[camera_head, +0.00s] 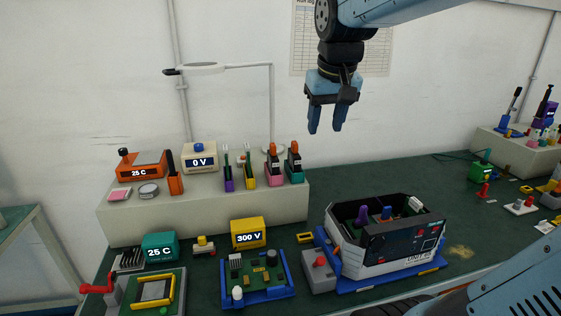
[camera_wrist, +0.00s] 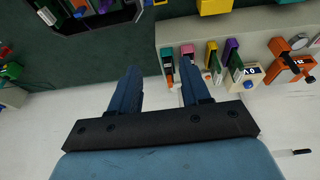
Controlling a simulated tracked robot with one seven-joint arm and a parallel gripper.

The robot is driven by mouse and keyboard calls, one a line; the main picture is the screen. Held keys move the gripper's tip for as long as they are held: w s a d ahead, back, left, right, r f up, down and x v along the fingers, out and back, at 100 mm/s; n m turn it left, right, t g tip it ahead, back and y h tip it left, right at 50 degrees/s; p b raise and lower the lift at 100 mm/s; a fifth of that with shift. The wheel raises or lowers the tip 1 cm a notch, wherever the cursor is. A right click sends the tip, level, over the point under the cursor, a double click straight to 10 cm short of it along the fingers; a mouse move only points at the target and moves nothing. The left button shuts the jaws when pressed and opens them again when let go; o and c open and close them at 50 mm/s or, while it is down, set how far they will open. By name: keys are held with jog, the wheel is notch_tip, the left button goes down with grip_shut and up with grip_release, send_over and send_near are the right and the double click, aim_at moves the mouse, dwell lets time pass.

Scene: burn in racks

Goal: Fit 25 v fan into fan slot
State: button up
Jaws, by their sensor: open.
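I cannot pick out a part marked 25 V or a fan by its look. Readable labels are 25 C on an orange box (camera_head: 139,171), 25 C on a teal box (camera_head: 160,246), 0 V on a cream box (camera_head: 199,158) and 300 V on a yellow box (camera_head: 248,233). An open white and dark unit case (camera_head: 350,256) stands on a blue base, with purple, blue and white parts inside. I cannot tell which opening is the fan slot. My gripper (camera_head: 326,131) is open and empty, high above the bench behind the case; its fingers also show in the wrist view (camera_wrist: 160,76).
A raised pale shelf (camera_head: 210,212) at the back left holds several tools and boxes. A blue-framed circuit board (camera_head: 262,296) and a red-handled fixture (camera_head: 97,288) stand at the front left. Green bench top (camera_head: 385,176) is clear behind the case. Small parts lie at the right.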

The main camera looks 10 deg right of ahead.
jog(key=w+r+g, duration=0.1)
jog(key=w+g, duration=0.1)
jog(key=w, duration=1.1)
jog(key=g, duration=0.2)
send_over(295, 142)
jog(key=a, duration=0.1)
notch_tip(295, 142, down, 3)
notch_tip(295, 142, down, 8)
jog(key=shift+w+f, duration=0.1)
jog(key=shift+f, duration=0.15)
jog(key=shift+d+f, duration=0.25)
jog(key=shift+f, duration=1.1)
jog(key=shift+d+f, duration=0.2)
jog(key=shift+f, duration=1.15)
jog(key=shift+c, duration=0.3)
grip_shut()
